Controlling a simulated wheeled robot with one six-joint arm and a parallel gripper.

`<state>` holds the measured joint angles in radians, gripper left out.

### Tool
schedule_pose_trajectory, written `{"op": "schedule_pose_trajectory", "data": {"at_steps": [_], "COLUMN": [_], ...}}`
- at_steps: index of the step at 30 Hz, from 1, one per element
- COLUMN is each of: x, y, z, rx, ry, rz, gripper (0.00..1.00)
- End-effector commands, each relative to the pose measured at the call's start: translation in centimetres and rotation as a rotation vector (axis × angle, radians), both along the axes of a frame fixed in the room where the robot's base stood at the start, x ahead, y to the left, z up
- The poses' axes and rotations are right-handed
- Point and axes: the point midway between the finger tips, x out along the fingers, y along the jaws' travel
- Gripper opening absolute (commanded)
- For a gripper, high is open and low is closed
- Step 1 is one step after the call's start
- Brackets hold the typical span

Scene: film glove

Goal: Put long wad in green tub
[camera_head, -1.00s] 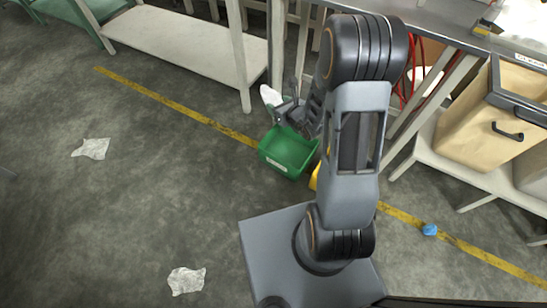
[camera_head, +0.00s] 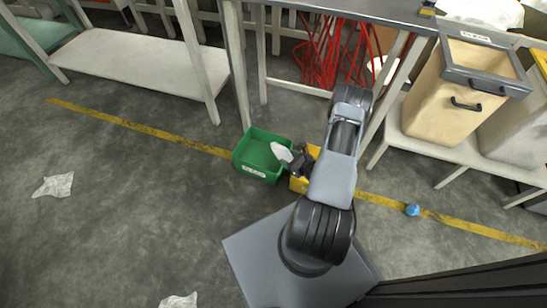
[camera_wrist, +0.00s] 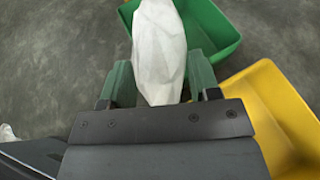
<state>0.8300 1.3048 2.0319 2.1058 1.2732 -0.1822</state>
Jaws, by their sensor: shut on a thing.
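My gripper (camera_wrist: 160,85) is shut on a long white wad (camera_wrist: 159,48), which sticks out forward between the green fingers in the wrist view. In the head view the wad (camera_head: 281,152) shows at the right side of the green tub (camera_head: 258,172), over or near its rim. The green tub also shows at the top of the wrist view (camera_wrist: 215,35), partly behind the wad. Its visible inside looks empty. My gripper in the head view (camera_head: 293,160) is small and dark, so its fingers are hard to make out there.
A yellow tub (camera_head: 299,185) stands right of the green tub, partly hidden by my arm. Crumpled white sheets (camera_head: 54,185) (camera_head: 179,301) and a blue lump (camera_head: 412,210) lie on the floor. A low white shelf (camera_head: 130,65) and a bin (camera_head: 440,100) stand behind.

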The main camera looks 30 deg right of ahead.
Motion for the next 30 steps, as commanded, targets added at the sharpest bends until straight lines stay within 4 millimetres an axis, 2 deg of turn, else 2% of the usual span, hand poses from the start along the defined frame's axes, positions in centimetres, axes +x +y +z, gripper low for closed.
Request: {"op": "schedule_pose_trajectory", "data": {"at_steps": [1,7,12,18,25,30], "x": [1.4,6.4,8.5,9.8,10.4,10.8], "y": [0.0,-0.6,-0.9,-1.1,-1.1,-1.2], "z": [-1.1,-3.4,-6.2,-7.5,-8.3,-10.7], "rx": [-0.004,-0.003,-0.001,0.001,0.001,0.002], "ry": [-0.004,-0.004,0.0,0.001,0.001,0.001], "rz": [0.006,0.004,0.001,0.0,0.0,-0.001], "gripper": [0.33,0.33,0.33,0.33,0.33,0.33]}}
